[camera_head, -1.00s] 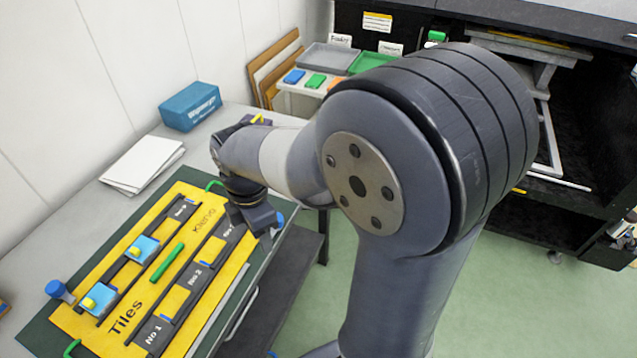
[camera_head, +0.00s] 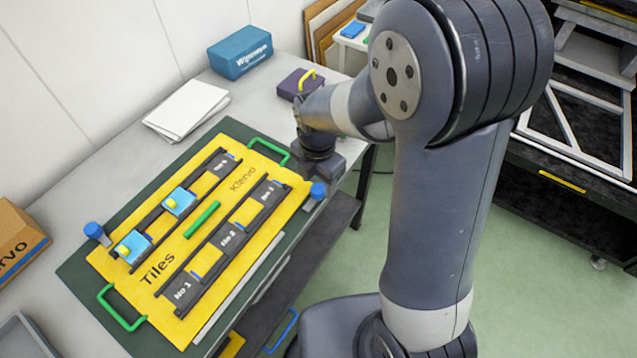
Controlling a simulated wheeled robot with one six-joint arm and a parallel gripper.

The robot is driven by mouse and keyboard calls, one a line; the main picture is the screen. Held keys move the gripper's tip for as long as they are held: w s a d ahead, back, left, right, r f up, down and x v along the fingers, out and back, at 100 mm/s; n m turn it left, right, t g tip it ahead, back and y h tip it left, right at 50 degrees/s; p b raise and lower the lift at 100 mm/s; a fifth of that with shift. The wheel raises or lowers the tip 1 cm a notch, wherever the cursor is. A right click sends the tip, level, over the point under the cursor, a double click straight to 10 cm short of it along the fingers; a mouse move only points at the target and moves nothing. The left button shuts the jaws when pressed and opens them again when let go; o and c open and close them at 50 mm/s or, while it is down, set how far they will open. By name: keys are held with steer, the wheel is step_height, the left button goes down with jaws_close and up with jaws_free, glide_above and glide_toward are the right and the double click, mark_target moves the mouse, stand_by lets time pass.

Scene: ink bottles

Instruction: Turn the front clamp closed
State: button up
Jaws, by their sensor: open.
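The yellow board (camera_head: 160,272) marked "Tiles" and "Klervo" lies on a dark green base on the table. Two blue round-topped clamps stand at its edges: one at the right, near edge (camera_head: 318,190) and one at the left, far edge (camera_head: 96,232). I take the right one, nearest my base, as the front clamp. My gripper (camera_head: 322,168) is open, pointing down by the board's right end, just behind that clamp in the picture. Its fingertips are hard to make out, and I cannot tell whether it touches the clamp. The clamp's lower part is unclear.
Blue blocks with yellow tops (camera_head: 132,247) sit in the far rail. A purple box (camera_head: 297,85) with a yellow handle stands behind my wrist. White paper (camera_head: 187,108) and a teal box (camera_head: 240,52) lie farther back.

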steer(key=shift+f, duration=1)
steer(key=c, duration=1)
steer(key=shift+o, duration=0.2)
